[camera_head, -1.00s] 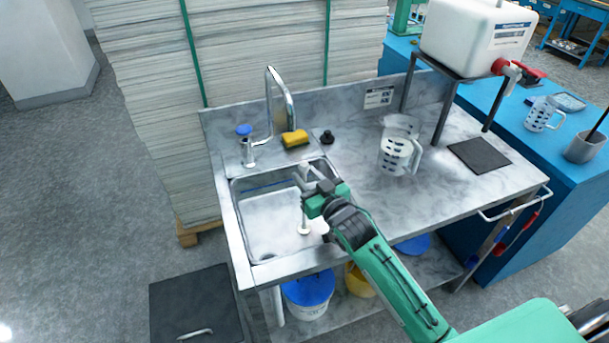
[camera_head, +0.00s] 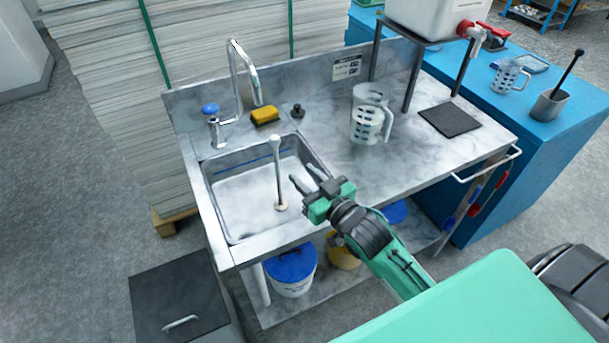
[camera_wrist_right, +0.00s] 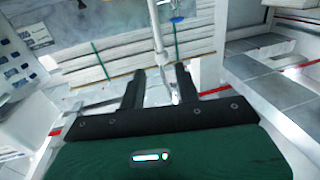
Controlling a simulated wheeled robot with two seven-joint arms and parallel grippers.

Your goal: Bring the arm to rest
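My right gripper (camera_head: 309,182) is in front of the sink's right side, fingers apart and empty. Its two dark fingers also show apart in the right wrist view (camera_wrist_right: 157,88). A white upright pipe with a rounded top (camera_head: 277,170) stands in the sink basin (camera_head: 240,215), its foot at the basin floor. It is left of my fingertips and appears clear of them. In the right wrist view a pale rod (camera_wrist_right: 156,30) shows beyond the fingers; I cannot tell whether it is this pipe. My left gripper is not in view.
A tap (camera_head: 238,85), a yellow sponge (camera_head: 265,115) and a black stopper (camera_head: 297,111) are behind the basin. A clear jug (camera_head: 366,122) and a dark mat (camera_head: 449,119) are on the steel counter (camera_head: 400,165). A white tank (camera_head: 425,15) stands at the back right.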

